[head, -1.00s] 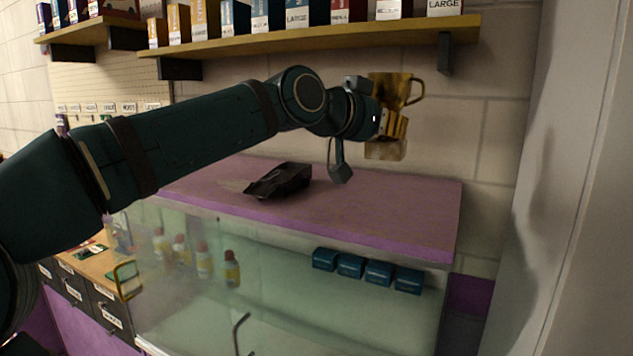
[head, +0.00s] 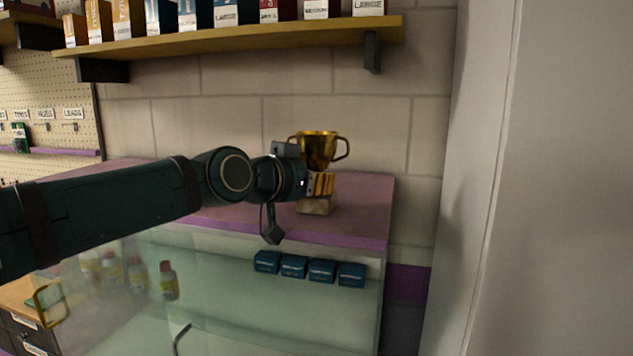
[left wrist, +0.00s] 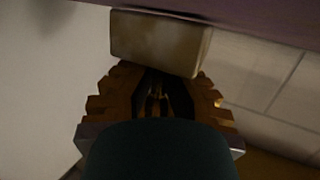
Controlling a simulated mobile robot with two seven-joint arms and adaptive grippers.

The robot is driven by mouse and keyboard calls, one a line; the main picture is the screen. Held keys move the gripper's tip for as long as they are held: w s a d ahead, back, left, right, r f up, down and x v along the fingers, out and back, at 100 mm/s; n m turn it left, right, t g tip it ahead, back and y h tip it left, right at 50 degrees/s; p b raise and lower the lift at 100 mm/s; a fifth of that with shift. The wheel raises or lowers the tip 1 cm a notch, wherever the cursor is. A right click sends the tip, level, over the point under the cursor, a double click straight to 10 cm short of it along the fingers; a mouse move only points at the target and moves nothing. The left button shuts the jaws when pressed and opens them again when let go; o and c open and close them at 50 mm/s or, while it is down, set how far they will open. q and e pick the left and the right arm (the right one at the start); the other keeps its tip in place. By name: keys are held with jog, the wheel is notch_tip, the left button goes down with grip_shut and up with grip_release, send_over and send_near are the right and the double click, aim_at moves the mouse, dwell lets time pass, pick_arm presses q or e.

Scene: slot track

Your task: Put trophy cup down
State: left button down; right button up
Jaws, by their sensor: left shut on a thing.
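A gold two-handled trophy cup (head: 319,150) stands upright in the head view, above the right part of the purple countertop (head: 365,205). My left gripper (head: 320,184) is shut on the cup's stem, between the bowl and the pale block base (head: 314,206). In the left wrist view the base (left wrist: 160,42) is close beyond the fingers (left wrist: 155,100), near the purple surface. I cannot tell whether the base touches the countertop. My right gripper is not in view.
A yellow shelf (head: 240,38) with a row of boxes runs along the wall above. The glass-fronted case below the countertop holds blue boxes (head: 294,266) and several bottles (head: 168,281). A grey wall panel (head: 480,180) stands at the right.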

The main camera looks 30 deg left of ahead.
pick_arm(q)
jog(key=shift+f, duration=0.1)
jog(key=c, duration=1)
grip_release()
jog(key=shift+s+a+r, duration=0.1)
jog(key=shift+s+r, duration=0.1)
jog(key=v, duration=1.1)
jog(key=shift+s, duration=0.3)
jog(key=shift+r, duration=0.1)
